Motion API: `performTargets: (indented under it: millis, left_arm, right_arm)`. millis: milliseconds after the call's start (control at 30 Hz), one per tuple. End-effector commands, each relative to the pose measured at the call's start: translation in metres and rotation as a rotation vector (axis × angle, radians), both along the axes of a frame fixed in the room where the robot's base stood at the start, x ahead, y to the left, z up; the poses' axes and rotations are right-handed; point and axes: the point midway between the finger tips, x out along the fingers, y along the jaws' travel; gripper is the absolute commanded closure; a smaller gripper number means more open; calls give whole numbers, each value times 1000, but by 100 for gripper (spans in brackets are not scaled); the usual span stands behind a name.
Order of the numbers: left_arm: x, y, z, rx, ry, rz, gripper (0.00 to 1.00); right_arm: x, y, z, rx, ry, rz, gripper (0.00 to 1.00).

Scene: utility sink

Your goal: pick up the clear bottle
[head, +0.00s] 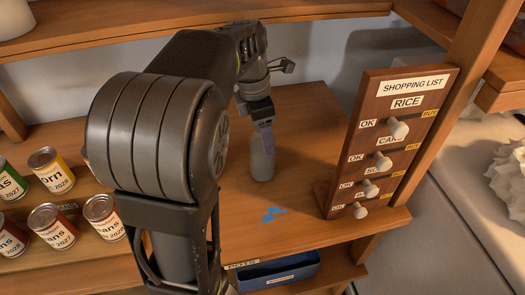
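The clear bottle (262,166) looks pale and translucent. It stands upright on the wooden shelf, right of my large dark arm. My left gripper (265,138) points down at the top of the bottle, and its fingers overlap the bottle's neck in this view. The bottle's top is hidden behind the fingers. I cannot tell whether the fingers touch the bottle or how far apart they are. My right gripper is not in view.
A wooden shopping list board (390,135) with white knobs stands to the right. Several cans (52,170) stand at the left. Blue marks (272,214) lie on the shelf in front of the bottle. A blue bin (280,270) sits below. An upper shelf (200,18) runs behind.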

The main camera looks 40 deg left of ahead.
Motion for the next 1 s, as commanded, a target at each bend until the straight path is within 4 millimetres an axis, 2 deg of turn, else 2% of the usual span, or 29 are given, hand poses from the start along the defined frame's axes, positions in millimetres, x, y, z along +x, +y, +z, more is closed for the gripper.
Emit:
performTargets:
  millis: [300, 467, 567, 833, 900, 1000]
  left_arm:
    - [1, 0, 2, 1, -2, 0, 100]
    - [1, 1, 12, 3, -3, 0, 100]
    - [1, 0, 27, 4, -5, -1, 100]
    - [1, 0, 81, 2, -6, -2, 100]
    - [1, -1, 95, -1, -3, -2, 100]
    - [1, -1, 101, 0, -2, -2, 100]
  right_arm:
    - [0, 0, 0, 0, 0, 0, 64]
    - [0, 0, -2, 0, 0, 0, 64]
    - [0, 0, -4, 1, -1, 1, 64]
    - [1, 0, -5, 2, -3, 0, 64]
    - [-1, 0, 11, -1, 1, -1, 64]
    - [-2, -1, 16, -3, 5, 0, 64]
